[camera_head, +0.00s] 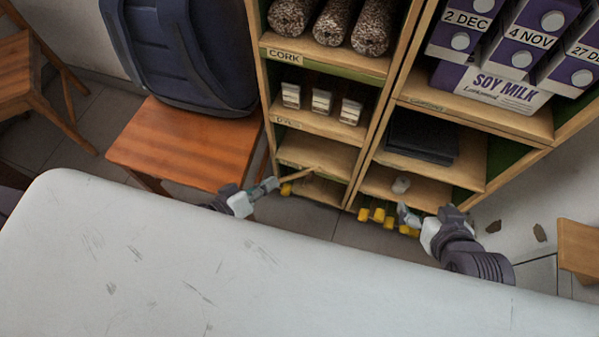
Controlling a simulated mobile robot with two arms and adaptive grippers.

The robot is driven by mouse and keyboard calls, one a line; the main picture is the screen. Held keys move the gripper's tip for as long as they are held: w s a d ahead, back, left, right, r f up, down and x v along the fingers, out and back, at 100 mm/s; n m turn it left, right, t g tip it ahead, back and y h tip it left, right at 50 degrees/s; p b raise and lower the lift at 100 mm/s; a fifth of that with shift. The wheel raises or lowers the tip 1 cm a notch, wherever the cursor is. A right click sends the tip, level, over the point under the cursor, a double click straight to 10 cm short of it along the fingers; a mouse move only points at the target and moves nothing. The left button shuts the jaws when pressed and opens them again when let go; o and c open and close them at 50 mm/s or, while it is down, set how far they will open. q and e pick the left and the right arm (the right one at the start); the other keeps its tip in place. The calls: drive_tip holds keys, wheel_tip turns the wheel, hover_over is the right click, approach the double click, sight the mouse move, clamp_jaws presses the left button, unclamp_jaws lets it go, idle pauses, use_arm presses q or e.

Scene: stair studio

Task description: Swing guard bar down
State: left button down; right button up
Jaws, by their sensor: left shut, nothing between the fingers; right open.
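My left gripper (273,184) is shut and empty, at the bar's left end. I cannot tell whether it touches the bar. My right gripper (404,212) is open in front of the right column's bottom, beside several yellow pieces (377,215). Its fingers are small and partly hidden by its own body. Another yellow piece (286,189) is just right of my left gripper.
The wooden shelf unit (378,110) holds cork rolls (332,22), small boxes (321,101), milk cartons (497,84) and dark flat items (421,139). A wooden chair (185,140) with a dark backpack (182,52) stands left. A pale surface (190,270) fills the foreground.

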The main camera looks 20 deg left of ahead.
sight(311, 172)
use_arm(q)
drive_tip(key=shift+s+a+f+n+g+y, duration=0.15)
drive_tip(key=shift+s+a+f+g+y, duration=0.1)
drive_tip(key=shift+a+f, duration=0.25)
drive_tip(key=shift+s+a+f+n+g+y, duration=0.15)
drive_tip(key=shift+a+f+y, duration=0.1)
drive_tip(key=shift+a+f, duration=0.2)
use_arm(e)
drive_tip(key=shift+s+d+f+g, duration=0.2)
drive_tip(key=shift+s+f+g, duration=0.1)
drive_tip(key=shift+s, duration=0.25)
drive_tip(key=shift+s+d+f+g, duration=0.2)
drive_tip(key=shift+s+f+g, duration=0.1)
drive_tip(key=shift+s, duration=0.2)
drive_tip(key=shift+w, duration=0.1)
